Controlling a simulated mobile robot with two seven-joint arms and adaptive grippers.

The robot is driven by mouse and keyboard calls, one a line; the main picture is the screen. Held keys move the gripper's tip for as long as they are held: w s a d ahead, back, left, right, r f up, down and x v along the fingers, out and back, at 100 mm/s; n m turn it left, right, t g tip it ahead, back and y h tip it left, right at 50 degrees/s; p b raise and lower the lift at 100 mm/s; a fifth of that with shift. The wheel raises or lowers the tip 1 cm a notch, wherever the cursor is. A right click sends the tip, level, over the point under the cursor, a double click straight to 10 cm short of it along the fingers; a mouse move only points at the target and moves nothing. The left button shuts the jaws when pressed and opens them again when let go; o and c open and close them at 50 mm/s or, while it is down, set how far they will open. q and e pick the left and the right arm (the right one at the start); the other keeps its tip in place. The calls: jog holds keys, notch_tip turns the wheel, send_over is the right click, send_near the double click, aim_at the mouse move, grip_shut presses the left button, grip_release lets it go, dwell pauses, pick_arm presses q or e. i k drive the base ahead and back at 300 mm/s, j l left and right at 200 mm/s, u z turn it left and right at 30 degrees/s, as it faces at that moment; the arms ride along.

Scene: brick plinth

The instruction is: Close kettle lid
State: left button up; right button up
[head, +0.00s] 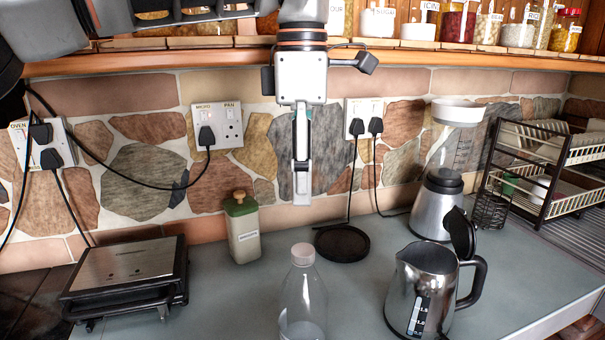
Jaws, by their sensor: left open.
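The steel kettle (408,290) stands upright on the counter at the lower right, its handle to the right. Its black lid (461,233) is open, tilted up above the handle side. My left gripper (301,198) hangs pointing down in the upper middle, left of the kettle and higher than it. It is seen edge-on, open, with nothing visible in it and apart from the kettle. My right gripper is not in view.
A clear bottle (302,295) stands left of the kettle. Behind are a black round base (342,243), a blender (438,200) and a green-lidded canister (242,228). A grill (128,275) sits left, a dish rack (545,170) right. A jar shelf (420,55) runs above.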

aim_at(463, 232)
jog(key=k+l, duration=0.1)
jog(key=k, duration=0.4)
jog(key=k+l, duration=0.1)
jog(key=k, duration=0.4)
